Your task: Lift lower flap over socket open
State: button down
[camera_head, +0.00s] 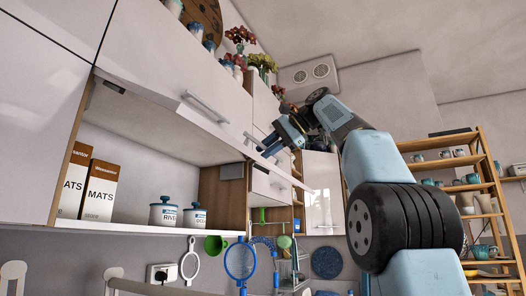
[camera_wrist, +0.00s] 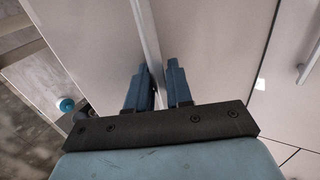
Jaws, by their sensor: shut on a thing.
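Above the wall socket (camera_head: 162,273), the cabinet compartment stands open, with its shelf (camera_head: 130,226) showing. A shaded pale panel (camera_head: 160,124) slants over it; I cannot tell for sure whether it is the flap's underside. My gripper (camera_head: 266,147) is up at the right of this opening, near a long pale edge or bar. In the wrist view my gripper (camera_wrist: 159,78) has its two blue fingers on either side of a thin pale bar (camera_wrist: 150,35), shut on it. I cannot tell whether this bar is the flap's handle or its edge.
Two MATS boxes (camera_head: 88,185) and two lidded canisters (camera_head: 164,211) stand inside the compartment. Another handle (camera_head: 207,105) sits on the white front above. Utensils (camera_head: 240,260) hang below. A wooden rack (camera_head: 450,150) with crockery stands at the right.

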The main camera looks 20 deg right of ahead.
jog(key=c, duration=1.5)
grip_release()
jog(key=shift+a+r, duration=0.15)
jog(key=shift+d, duration=0.2)
jog(key=s+d, duration=0.3)
jog(key=d, duration=0.1)
jog(key=s+d+r, duration=0.1)
jog(key=s+d, duration=0.3)
jog(key=s+d+r, duration=0.1)
jog(key=s+d, duration=0.2)
jog(key=d, duration=0.1)
jog(key=shift+s+d, duration=0.15)
jog(key=shift+s, duration=0.05)
jog(key=shift+s, duration=0.1)
